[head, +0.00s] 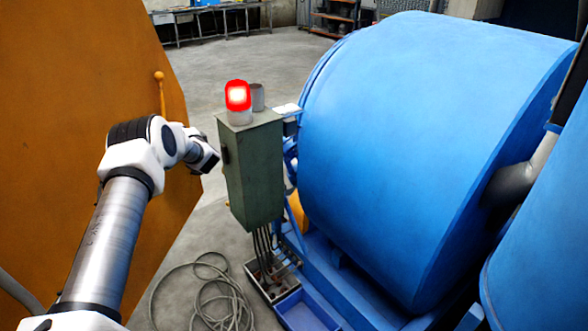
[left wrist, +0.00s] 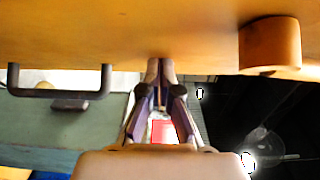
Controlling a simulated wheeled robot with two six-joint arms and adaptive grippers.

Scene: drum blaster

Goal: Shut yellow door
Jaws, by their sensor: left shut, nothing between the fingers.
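The yellow door (head: 70,90) is a large orange-yellow panel filling the left of the head view, with a thin upright handle (head: 160,92) near its far edge. My left gripper (head: 212,160) is beside that edge, below the handle; its fingers are hard to make out there. In the left wrist view the gripper (left wrist: 160,68) is shut and empty, its tips against or very close to an orange-yellow surface (left wrist: 170,25); contact is unclear. A rounded orange-yellow part (left wrist: 270,46) juts from that surface. My right gripper is not in view.
A grey-green control box (head: 250,170) with a lit red lamp (head: 238,96) stands just right of my gripper. A big blue drum (head: 420,140) fills the right. Loose cables (head: 210,295) lie on the floor. Behind the box, concrete floor (head: 230,60) is clear.

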